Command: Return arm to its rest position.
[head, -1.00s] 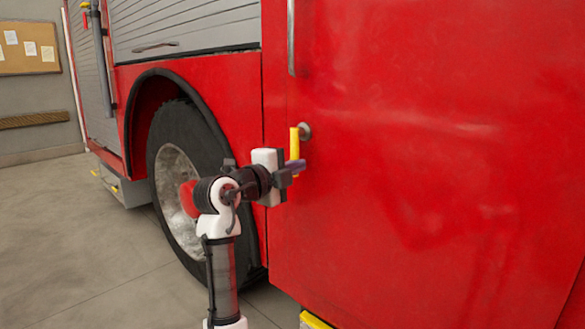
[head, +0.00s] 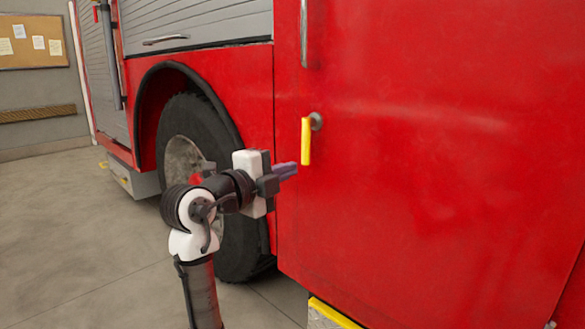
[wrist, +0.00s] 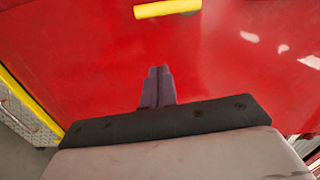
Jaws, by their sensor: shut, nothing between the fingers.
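My gripper (head: 287,170) is in front of the red truck door in the head view, below and left of the yellow door handle (head: 306,141). Its fingers are together and hold nothing. In the wrist view the closed fingers of my gripper (wrist: 158,72) point at the red panel, and the yellow handle (wrist: 167,8) lies beyond their tips, apart from them. My arm (head: 195,225) rises from the bottom of the head view and bends toward the door.
The red door (head: 430,170) fills the right side and looks closed. A large wheel (head: 190,135) is behind my arm. A yellow-edged step (head: 335,314) is at the lower middle. Open concrete floor (head: 70,230) is at the left.

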